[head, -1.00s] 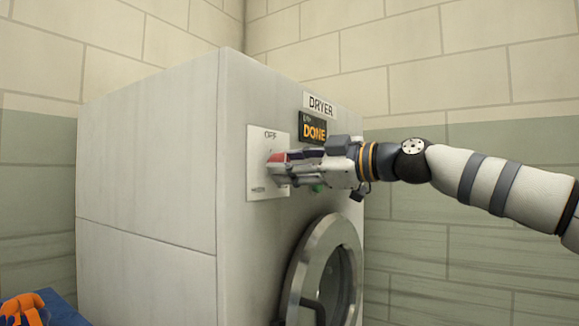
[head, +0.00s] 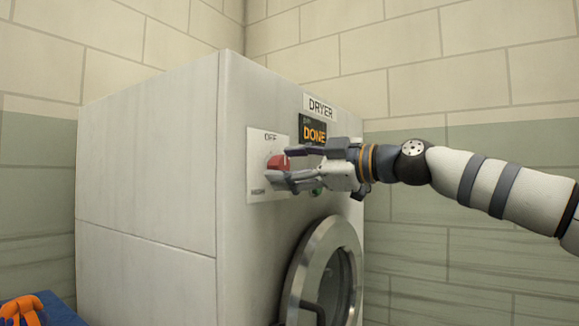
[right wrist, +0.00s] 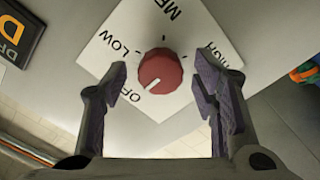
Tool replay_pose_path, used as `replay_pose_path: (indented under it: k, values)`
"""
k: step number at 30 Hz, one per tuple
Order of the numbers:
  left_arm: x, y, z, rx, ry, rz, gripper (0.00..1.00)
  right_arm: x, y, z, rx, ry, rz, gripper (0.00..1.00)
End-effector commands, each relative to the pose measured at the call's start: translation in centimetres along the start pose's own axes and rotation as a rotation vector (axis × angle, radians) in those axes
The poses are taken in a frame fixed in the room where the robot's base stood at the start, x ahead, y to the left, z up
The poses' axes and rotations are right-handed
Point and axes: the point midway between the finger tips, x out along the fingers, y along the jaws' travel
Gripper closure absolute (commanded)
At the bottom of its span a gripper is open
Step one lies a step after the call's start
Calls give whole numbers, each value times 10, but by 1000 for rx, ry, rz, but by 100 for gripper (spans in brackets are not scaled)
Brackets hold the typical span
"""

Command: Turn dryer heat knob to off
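The dryer's heat knob is a red round knob (head: 276,162) on a white dial plate (head: 262,190) on the dryer front. In the right wrist view, the knob (right wrist: 160,71) sits amid the OFF, LOW, MED and HIGH labels. Its white mark points to the lower left, toward OFF (right wrist: 126,94). My right gripper (head: 287,165) is open in front of the knob. In the right wrist view, its fingers (right wrist: 163,88) stand on both sides of the knob with gaps, not touching it. My left gripper is not in view.
The dryer (head: 150,170) has a DRYER label and a display (head: 313,131) reading DONE. A green button (head: 317,190) lies just under my gripper. The round door (head: 318,225) is below. An orange item (head: 22,307) lies on something blue at the lower left.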

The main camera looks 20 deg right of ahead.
Motion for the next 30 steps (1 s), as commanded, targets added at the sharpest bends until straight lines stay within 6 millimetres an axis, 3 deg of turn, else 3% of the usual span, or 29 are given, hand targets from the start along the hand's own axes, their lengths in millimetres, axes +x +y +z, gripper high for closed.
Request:
replay_pose_path:
  k: [6,18,22,30]
  values:
    - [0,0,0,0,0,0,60,-10,1,0,0,0,1,46]
    - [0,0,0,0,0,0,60,-106,0,0,2,2,1,46]
    - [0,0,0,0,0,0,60,-118,0,0,2,1,0,46]
    - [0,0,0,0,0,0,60,-120,0,0,0,0,-1,46]
